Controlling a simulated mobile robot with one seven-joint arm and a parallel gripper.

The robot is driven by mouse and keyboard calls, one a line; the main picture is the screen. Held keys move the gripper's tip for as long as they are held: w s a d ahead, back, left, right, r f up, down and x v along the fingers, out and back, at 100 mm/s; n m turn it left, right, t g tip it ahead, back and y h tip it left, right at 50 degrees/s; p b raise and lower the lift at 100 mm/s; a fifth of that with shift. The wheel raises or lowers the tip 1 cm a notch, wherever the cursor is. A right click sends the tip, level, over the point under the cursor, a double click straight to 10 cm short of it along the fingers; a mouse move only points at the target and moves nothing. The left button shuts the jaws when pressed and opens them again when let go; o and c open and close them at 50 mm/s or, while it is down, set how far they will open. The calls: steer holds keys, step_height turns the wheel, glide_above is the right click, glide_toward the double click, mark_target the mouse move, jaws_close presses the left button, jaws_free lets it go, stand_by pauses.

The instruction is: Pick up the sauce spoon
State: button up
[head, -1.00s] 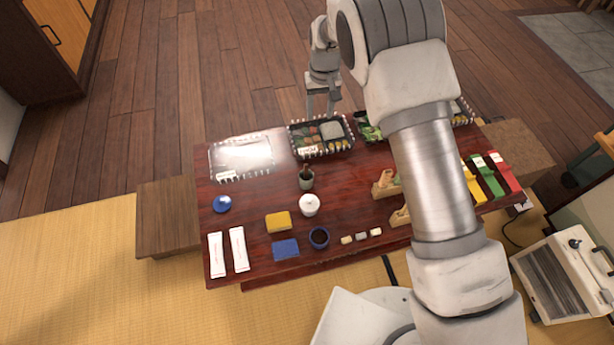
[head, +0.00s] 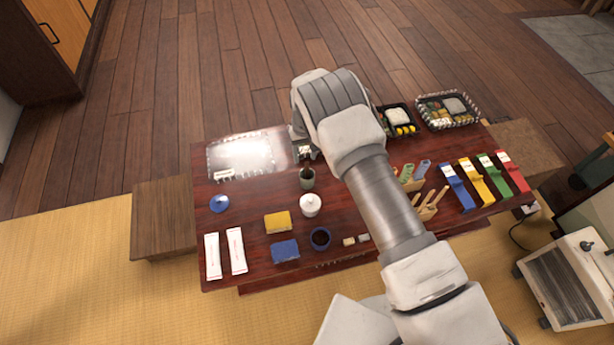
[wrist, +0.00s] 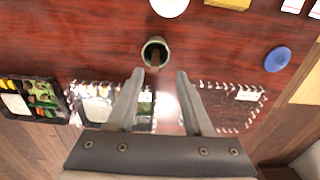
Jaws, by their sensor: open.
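A small grey-green cup (head: 307,181) stands on the dark red table, with a dark brown thing (head: 305,169) sticking up out of it. This looks like the sauce spoon, but too little shows to be sure. In the wrist view the cup (wrist: 146,46) is just beyond the fingertips, roughly centred between them, with the brown piece (wrist: 156,57) inside. My gripper (wrist: 160,74) is open and empty. In the head view my arm hides most of the gripper, which is close behind the cup.
A clear tray (head: 212,160) lies left of the cup, and a white lidded pot (head: 310,205) stands close in front. Filled bento boxes (head: 422,116) sit at the back right. Wooden holders (head: 432,208) and coloured packets (head: 497,181) stand to the right.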

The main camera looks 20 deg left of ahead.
mark_target(307, 163)
steer(key=shift+w+d+f+b, duration=0.15)
steer(key=shift+f+b, duration=0.4)
steer(key=shift+f, duration=0.95)
steer(key=shift+w+f+b, duration=0.25)
steer(key=shift+f+b, duration=0.3)
steer(key=shift+f, duration=0.95)
jaws_close()
